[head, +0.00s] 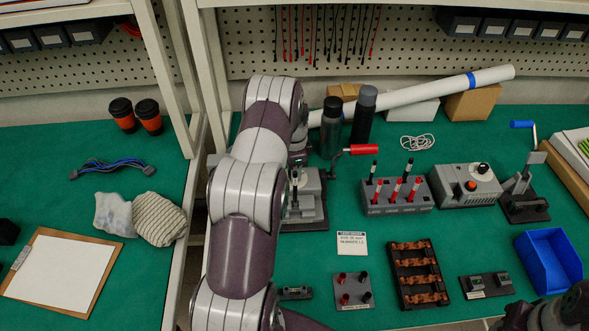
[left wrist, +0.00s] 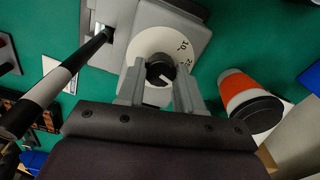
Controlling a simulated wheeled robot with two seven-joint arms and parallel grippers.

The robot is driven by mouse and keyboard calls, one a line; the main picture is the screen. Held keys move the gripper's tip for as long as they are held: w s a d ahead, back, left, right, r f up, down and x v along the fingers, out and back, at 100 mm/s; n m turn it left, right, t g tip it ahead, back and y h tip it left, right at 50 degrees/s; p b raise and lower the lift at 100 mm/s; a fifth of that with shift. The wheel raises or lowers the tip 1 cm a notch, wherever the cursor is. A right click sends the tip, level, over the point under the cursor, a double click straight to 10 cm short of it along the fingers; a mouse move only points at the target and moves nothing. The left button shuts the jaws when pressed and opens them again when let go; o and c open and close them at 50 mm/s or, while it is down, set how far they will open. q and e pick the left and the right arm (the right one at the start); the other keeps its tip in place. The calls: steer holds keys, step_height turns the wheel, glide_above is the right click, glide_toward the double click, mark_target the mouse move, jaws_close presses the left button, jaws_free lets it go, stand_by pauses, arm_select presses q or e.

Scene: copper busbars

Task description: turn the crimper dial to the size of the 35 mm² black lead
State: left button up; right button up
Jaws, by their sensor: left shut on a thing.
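The crimper (head: 312,205) is a grey press with a red-handled lever (head: 365,150), partly hidden behind my left arm in the head view. In the left wrist view its white dial (left wrist: 147,40) carries printed numbers, and its black knob (left wrist: 158,72) has a white pointer line slanting to lower right. My left gripper (left wrist: 160,88) is shut on the knob, one finger on each side. A black lead with a white band (left wrist: 48,88) stands in the crimper, close to the camera. My left fingertips are hidden in the head view. My right gripper's fingers do not show.
A grey block (head: 397,197) holds several red and black leads. A printed card (head: 352,243), a rack of copper pieces (head: 443,282) and a blue bin (head: 550,262) stand on the green bench. Two dark bottles (head: 362,115) stand behind the crimper. An orange cup (left wrist: 240,92) is right of the dial.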

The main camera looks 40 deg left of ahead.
arm_select(q)
steer(key=shift+a+r, duration=0.1)
stand_by(0.4)
steer(key=o, duration=0.9)
steer(key=shift+o, duration=0.7)
steer(key=shift+s, duration=0.15)
step_height(320, 180, up, 13)
steer(key=shift+b, duration=0.3)
